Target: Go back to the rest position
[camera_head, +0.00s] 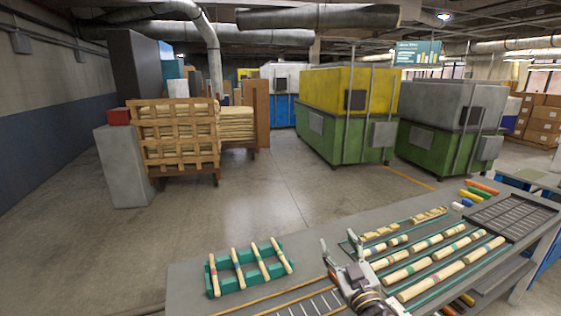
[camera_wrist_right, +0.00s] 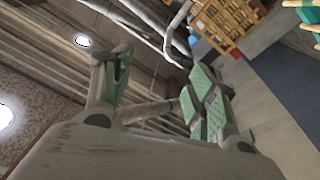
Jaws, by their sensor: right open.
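My right gripper (camera_head: 339,240) is above the grey workbench in the head view, between the green rack and the rows of turned pieces. Its fingers point up and away from the bench. In the right wrist view the gripper (camera_wrist_right: 162,88) has its green-padded fingers spread apart, with nothing between them. My left gripper is not in view. The green rack (camera_head: 216,273) holds several pale turned wood pieces (camera_head: 239,268) lying across it.
The workbench (camera_head: 190,278) carries rows of turned pieces (camera_head: 438,280) on the right and a dark slotted tray (camera_head: 513,216) at its far right. Coloured cylinders (camera_head: 478,194) lie near that tray. Green and yellow machines (camera_head: 346,120) and a wooden pallet stack (camera_head: 178,140) stand beyond open floor.

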